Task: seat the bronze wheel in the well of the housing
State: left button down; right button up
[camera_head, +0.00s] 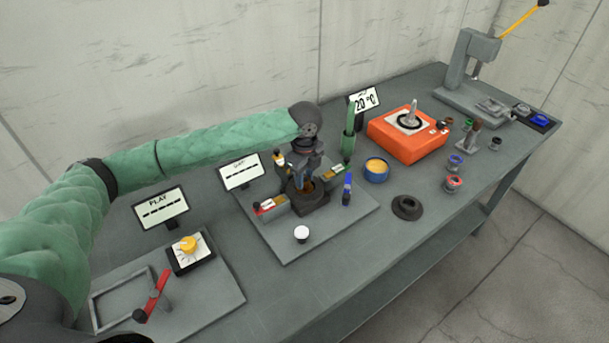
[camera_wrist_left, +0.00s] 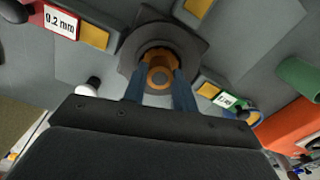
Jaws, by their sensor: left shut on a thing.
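In the left wrist view the round body of the housing (camera_wrist_left: 127,55) surrounds the bronze wheel (camera_wrist_left: 160,76). My left gripper (camera_head: 303,186) points down into the housing's opening. Its blue fingers (camera_wrist_left: 160,88) are shut on the bronze wheel, which shows a dark hole in its middle. The wheel is at the mouth of the well or inside it; I cannot tell how deep, or whether it touches the floor. My right gripper is not in view.
To the right are a blue-rimmed bowl (camera_head: 376,170), a dark flanged ring (camera_head: 407,207) and an orange heater (camera_head: 407,138).

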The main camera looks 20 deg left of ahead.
aim_at(305, 179)
pick_arm(q)
jog(key=c, duration=1.1)
grip_release()
jog(key=shift+f, duration=0.1)
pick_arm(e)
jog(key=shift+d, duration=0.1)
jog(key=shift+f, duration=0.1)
pick_arm(q)
jog(key=shift+r, duration=0.25)
notch_tip(305, 179, up, 12)
jog(key=b, duration=0.4)
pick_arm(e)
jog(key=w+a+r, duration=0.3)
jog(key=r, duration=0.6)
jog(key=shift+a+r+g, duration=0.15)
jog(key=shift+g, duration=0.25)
